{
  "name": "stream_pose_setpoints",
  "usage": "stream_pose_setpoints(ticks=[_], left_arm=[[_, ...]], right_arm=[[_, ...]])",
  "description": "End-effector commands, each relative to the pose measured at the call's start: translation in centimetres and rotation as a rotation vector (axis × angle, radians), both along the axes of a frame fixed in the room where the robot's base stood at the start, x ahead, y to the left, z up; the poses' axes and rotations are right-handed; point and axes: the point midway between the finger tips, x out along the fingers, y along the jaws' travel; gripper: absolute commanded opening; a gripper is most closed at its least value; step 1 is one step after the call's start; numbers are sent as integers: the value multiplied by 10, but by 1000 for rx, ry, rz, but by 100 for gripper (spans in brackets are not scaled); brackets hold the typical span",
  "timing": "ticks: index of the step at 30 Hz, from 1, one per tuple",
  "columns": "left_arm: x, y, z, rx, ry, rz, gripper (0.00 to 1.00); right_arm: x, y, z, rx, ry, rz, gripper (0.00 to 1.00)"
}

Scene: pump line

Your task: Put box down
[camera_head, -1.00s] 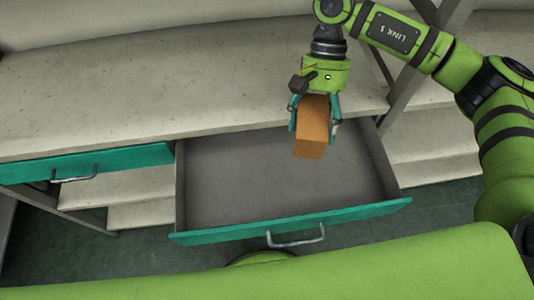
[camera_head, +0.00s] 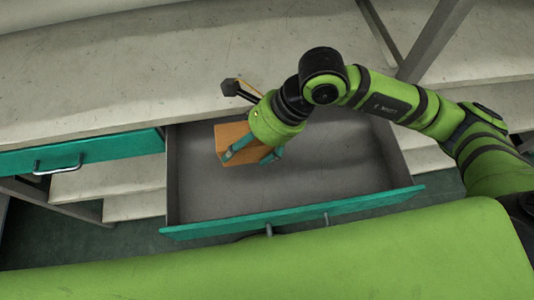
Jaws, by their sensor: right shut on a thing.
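An orange-brown box (camera_head: 231,134) is in the upper left part of the open drawer (camera_head: 330,184) as I see it. My right gripper (camera_head: 252,157) is shut on the box, with its teal fingers on either side of it. The gripper and wrist cover the box's right part. I cannot tell whether the box touches the drawer's bottom. The drawer is pulled out below the worktop and holds nothing else that I can see. My left gripper is not in view.
A grey worktop (camera_head: 150,70) lies behind the drawer, clear where I see it. A second teal drawer (camera_head: 100,151) at the left looks shut. Pale shelves (camera_head: 115,178) lie under the worktop. A grey post (camera_head: 435,40) stands at the upper right. The drawer's middle and right are free.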

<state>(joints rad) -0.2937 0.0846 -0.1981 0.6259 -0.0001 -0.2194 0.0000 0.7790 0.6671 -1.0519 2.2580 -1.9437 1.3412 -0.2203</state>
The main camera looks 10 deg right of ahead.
Motion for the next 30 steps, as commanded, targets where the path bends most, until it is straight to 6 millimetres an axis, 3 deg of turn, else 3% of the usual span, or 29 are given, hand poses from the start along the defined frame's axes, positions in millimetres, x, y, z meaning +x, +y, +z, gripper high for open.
stream_pose_setpoints(ticks=[6,18,28,29,30], left_arm=[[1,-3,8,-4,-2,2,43],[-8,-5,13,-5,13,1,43],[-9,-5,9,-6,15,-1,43],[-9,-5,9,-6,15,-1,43],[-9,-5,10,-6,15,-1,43]], right_arm=[[-1,0,-37,-2,3,1,41],[-1,0,-79,-1,3,2,41],[0,0,-85,-1,-1,4,41],[0,-1,-85,-2,0,4,86],[0,-1,-84,-2,0,4,100]])
